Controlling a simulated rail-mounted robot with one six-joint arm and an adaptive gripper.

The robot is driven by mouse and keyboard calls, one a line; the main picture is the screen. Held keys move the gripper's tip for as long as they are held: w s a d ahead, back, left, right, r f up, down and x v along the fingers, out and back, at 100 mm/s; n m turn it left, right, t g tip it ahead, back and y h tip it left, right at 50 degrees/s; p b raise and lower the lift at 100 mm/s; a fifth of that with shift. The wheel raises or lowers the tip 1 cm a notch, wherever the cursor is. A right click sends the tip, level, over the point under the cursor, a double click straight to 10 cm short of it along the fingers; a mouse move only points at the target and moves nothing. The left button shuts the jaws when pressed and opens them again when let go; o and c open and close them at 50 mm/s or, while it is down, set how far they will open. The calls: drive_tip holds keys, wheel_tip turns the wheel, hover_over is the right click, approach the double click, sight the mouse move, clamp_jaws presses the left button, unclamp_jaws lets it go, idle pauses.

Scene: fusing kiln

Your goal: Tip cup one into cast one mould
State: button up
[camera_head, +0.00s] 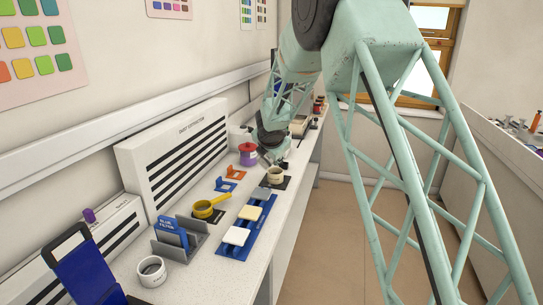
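A small white cup (275,175) stands upright on a dark mat at the far part of the bench. Another white cup with dark lettering (152,271) stands at the near end; its inside looks dark. I cannot read which one is cup one. A blue rack (262,226) holds pale square blocks (237,236), possibly the cast moulds; their labels are not legible. My gripper (273,158) is small and far off, just above and beside the far cup. Its fingers are too small and partly hidden to show whether they are open or touching the cup.
A yellow ladle-like pan (204,210), a grey stand with a blue filter card (172,232), small orange and blue stands, and a red-lidded purple jar (248,155) sit on the white bench. A dust extractor (178,150) lines the wall. Open floor lies right of the bench.

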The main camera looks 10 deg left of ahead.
drive_tip(key=shift+w+d+f+m+g+y+p, duration=0.1)
drive_tip(key=shift+f+m+g+y+p, duration=0.3)
drive_tip(key=shift+p, duration=2.65)
drive_tip(key=shift+w+d+m+g+y+p, duration=0.15)
drive_tip(key=shift+g+y+p, duration=0.45)
drive_tip(key=shift+p, duration=2.4)
drive_tip(key=shift+w+d+f+m+g+y+p, duration=0.15)
drive_tip(key=shift+m+g+y+p, duration=0.3)
drive_tip(key=shift+p, duration=2.6)
